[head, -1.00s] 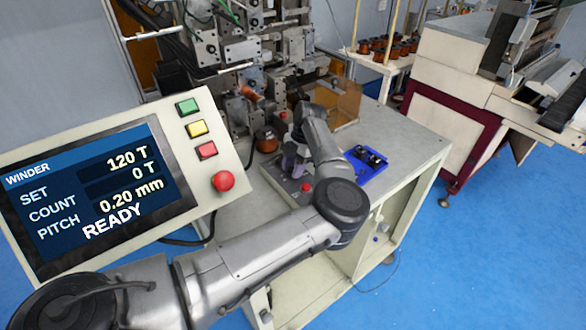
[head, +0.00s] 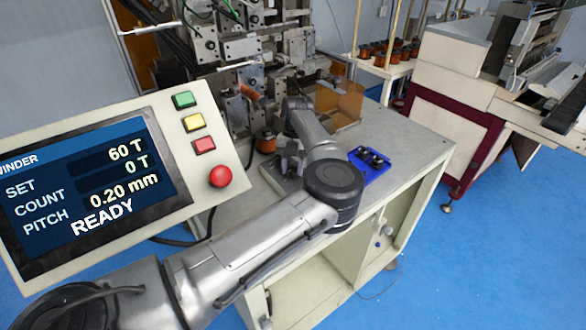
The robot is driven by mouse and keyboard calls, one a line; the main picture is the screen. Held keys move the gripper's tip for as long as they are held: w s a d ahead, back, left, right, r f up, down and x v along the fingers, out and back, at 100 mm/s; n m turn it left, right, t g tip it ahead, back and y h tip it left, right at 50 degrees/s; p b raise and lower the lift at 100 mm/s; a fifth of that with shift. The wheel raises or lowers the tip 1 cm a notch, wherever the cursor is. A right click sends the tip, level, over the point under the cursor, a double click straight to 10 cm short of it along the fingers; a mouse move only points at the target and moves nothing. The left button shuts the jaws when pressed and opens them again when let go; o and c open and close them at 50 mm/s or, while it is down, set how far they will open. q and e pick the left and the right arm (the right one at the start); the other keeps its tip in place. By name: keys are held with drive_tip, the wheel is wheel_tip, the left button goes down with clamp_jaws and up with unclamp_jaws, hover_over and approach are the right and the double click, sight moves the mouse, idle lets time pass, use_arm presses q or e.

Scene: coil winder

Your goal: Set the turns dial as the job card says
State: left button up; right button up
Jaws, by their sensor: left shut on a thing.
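The winder screen (head: 85,195) in the head view reads SET 60 T, COUNT 0 T, PITCH 0.20 mm and READY. A small grey control box (head: 268,173) sits on the bench in front of the winding machine. My left gripper (head: 292,168) reaches down over this box and is shut on the turns dial, which the gripper and my arm hide. I cannot see a readable job card. My right gripper is not in view.
A green, a yellow and a red button and a red stop knob (head: 220,176) are on the screen panel. A blue tray (head: 373,172) with dark parts lies right of my left forearm. The bench top (head: 415,140) is clear at right.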

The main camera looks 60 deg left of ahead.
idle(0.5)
use_arm(q)
drive_tip(key=o, duration=0.9)
drive_tip(key=shift+a+r, duration=0.1)
drive_tip(key=shift+r, duration=0.2)
drive_tip(key=p+v, duration=0.1)
drive_tip(key=v, duration=1.2)
drive_tip(key=shift+p, duration=0.35)
